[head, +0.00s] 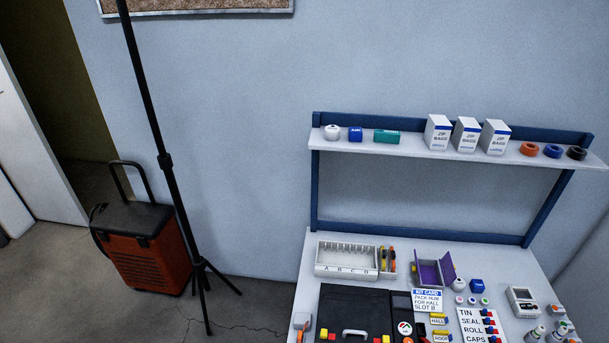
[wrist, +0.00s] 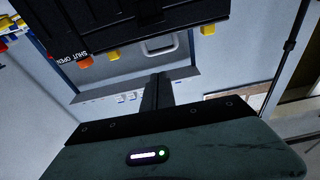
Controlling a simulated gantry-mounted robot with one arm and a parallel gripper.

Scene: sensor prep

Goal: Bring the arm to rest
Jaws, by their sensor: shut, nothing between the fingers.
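My gripper (wrist: 157,78) shows in the wrist view as a dark narrow pair of fingers, closed together, with nothing held. It reaches up from a dark bar and a teal housing (wrist: 215,155) with a lit indicator. The black case (wrist: 95,25) hangs across the top of that picture, with a pale handle (wrist: 160,46), yellow and orange latches and SHUT and OPEN lettering. A gap shows between fingers and handle in the picture; their distance in depth I cannot tell. In the head view the black case (head: 345,306) lies on the bench, its front cut off. My arm does not show there.
The bench (head: 318,250) holds a lettered rack (head: 345,262), an open purple box (head: 430,270), a kit card (head: 427,300) and several small parts. A shelf (head: 410,147) stands behind. A tripod (head: 172,190) and an orange cart (head: 148,260) stand left on open floor.

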